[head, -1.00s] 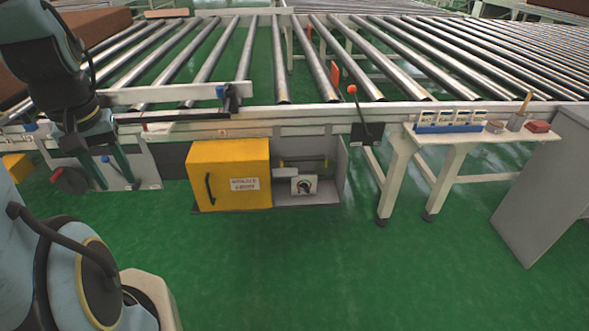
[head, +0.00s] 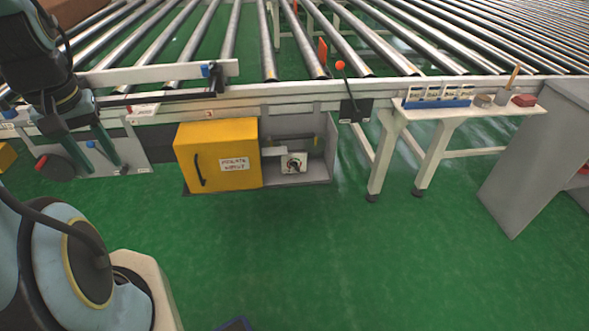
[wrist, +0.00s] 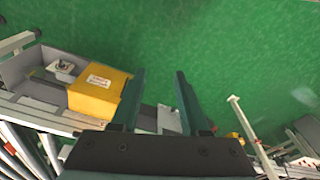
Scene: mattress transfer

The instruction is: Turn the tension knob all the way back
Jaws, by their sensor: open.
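The tension knob (head: 294,166) is a small dark dial on a pale square plate. It sits inside an open grey housing (head: 323,160) under the conveyor's front rail, right of a yellow cover (head: 217,157). The knob also shows in the wrist view (wrist: 63,66) at the upper left, with the yellow cover (wrist: 99,90) between it and my fingers. The exact pointer direction is too small to tell. My gripper (head: 104,172) is open and empty, fingers pointing down, well left of the knob. In the wrist view, my gripper (wrist: 160,74) has a clear gap between its fingers.
A lever with an orange ball (head: 340,66) stands right of the housing. A small white table (head: 440,113) with a blue rack (head: 437,102) and a grey cabinet (head: 535,145) are farther right. A red-and-black knob (head: 58,168) is near my gripper. Green floor in front is clear.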

